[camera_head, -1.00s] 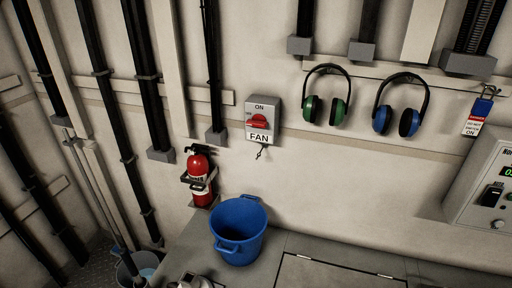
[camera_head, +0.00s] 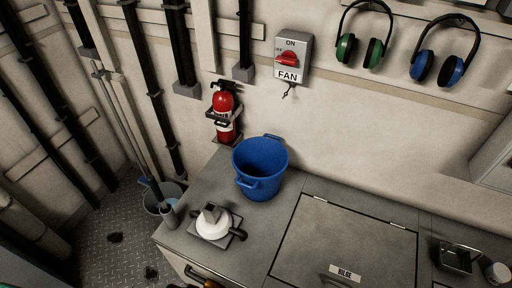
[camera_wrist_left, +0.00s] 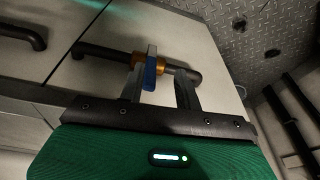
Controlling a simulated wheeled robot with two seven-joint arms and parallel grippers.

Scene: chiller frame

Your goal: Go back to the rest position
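My left gripper (camera_wrist_left: 160,88) shows in the left wrist view with its two dark fingers spread apart. Beyond and between the fingers is a dark bar handle (camera_wrist_left: 105,54) on a pale cabinet front. An orange collar and a small blue piece (camera_wrist_left: 150,76) sit at the handle, close to the left finger. I cannot tell whether the finger touches them. In the head view neither gripper shows. The same cabinet handle (camera_head: 205,272) appears at the bottom edge there, partly cut off.
On the grey counter (camera_head: 205,180) stand a blue bucket (camera_head: 262,172) and a white device on a plate (camera_head: 213,222). A hatch (camera_head: 345,245) lies to the right. A fire extinguisher (camera_head: 224,112) and a FAN switch (camera_head: 289,58) are on the wall. A mop bucket (camera_head: 160,205) stands on the floor.

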